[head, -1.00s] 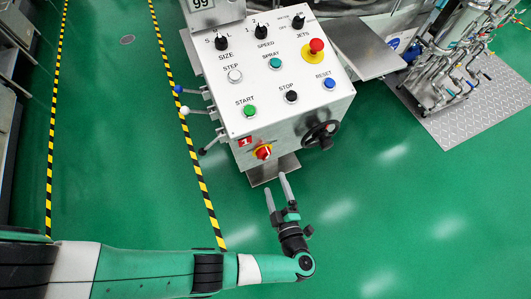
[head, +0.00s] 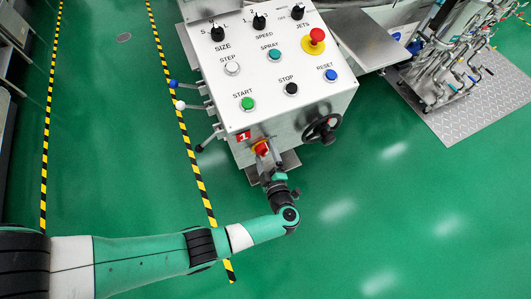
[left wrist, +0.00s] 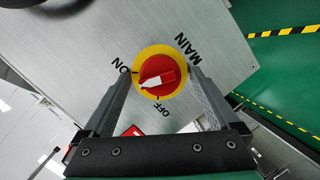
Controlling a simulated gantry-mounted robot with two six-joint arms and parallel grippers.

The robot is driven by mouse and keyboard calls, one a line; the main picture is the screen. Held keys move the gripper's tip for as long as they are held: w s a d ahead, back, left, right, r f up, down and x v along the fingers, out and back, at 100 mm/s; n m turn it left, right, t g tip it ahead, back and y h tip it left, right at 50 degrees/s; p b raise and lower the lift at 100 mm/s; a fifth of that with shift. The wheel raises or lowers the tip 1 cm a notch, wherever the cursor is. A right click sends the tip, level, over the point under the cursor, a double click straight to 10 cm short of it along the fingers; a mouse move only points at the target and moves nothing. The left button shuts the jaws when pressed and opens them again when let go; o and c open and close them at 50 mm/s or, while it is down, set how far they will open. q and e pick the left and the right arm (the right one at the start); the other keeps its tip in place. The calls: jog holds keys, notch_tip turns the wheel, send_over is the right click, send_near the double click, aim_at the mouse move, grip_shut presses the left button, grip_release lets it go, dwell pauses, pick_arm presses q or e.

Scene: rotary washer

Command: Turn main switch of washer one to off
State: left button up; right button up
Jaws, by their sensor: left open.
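The main switch (head: 262,149) is a red knob on a yellow disc, low on the front of the washer's control box (head: 318,106), beside a red "1" label (head: 243,136). In the left wrist view the switch (left wrist: 160,75) has MAIN, ON and OFF lettering around it, and its white pointer points towards ON. My left gripper (head: 262,158) is at the switch; in the left wrist view its open fingers (left wrist: 160,88) stand on either side of the red knob. I cannot tell whether they touch it. My right gripper is not in view.
A black handwheel (head: 321,129) sticks out to the right of the switch. Levers with ball ends (head: 181,105) stick out on the box's left side. A red emergency button (head: 317,36) and several other controls are on top. Green floor in front is clear.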

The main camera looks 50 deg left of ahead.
pick_arm(q)
jog(key=c, duration=1.4)
jog(key=shift+s+n+t, duration=0.1)
jog(key=shift+n+t, duration=0.4)
jog(key=shift+n, duration=0.7)
jog(key=n+t, duration=0.1)
jog(key=n, duration=0.2)
jog(key=shift+f+n+y, duration=0.1)
jog(key=shift+n+y, duration=0.2)
jog(key=n, duration=0.3)
jog(key=n+t+y, duration=0.1)
jog(key=n, duration=0.2)
jog(key=shift+s+f+y, duration=0.1)
jog(key=shift+f+y, duration=0.05)
jog(key=shift+y, duration=0.15)
jog(key=shift+n, duration=0.3)
